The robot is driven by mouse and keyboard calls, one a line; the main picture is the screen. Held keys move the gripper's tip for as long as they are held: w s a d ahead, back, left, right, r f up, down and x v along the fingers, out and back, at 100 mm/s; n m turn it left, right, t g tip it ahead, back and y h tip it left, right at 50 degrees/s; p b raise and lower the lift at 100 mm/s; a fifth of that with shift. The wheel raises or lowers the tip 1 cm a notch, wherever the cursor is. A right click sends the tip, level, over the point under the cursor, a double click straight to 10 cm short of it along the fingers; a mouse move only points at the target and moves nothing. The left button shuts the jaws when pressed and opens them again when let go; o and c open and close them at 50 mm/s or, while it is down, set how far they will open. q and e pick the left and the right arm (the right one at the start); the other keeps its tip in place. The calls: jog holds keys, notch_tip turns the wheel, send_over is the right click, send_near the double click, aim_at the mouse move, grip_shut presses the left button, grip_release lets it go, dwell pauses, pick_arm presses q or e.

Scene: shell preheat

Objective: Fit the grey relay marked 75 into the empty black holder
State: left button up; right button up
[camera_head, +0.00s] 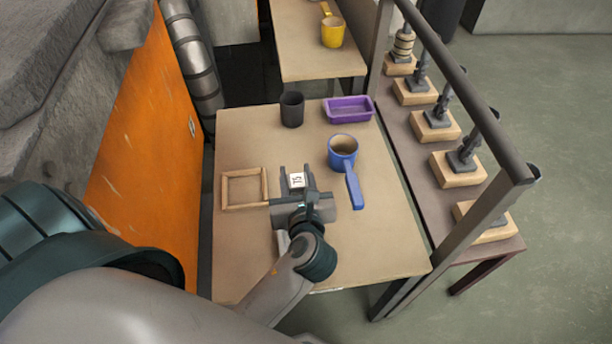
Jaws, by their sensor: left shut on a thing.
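My left gripper (297,183) is over the middle of the near table, shut on the grey relay (297,180). The relay's white label faces up and appears to read 75, turned sideways. The fingers and gripper body hide most of the relay, and I cannot tell how far it is above the table. A dark, nearly black, open-topped cylinder (292,110) stands behind the gripper, apart from it. I cannot tell whether this is the black holder; no other black holder shows clearly. My right gripper is not in view.
On the near table (375,245), an empty wooden frame (231,207) lies left of the gripper. A blue long-handled pot (352,185) is to the right, and a purple tray (347,116) behind. A metal rail (480,105) runs along the right. The front right tabletop is clear.

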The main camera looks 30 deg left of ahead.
pick_arm(q)
send_over(295, 166)
jog(key=s+d, duration=0.2)
jog(key=s, duration=0.1)
notch_tip(295, 166, down, 7)
jog(key=shift+w+a, duration=0.1)
jog(key=shift+a, duration=0.05)
jog(key=shift+f, duration=0.1)
jog(key=shift+f+b, duration=0.45)
jog(key=shift+f, duration=1.45)
jog(key=shift+f, duration=0.1)
jog(key=o, duration=1.1)
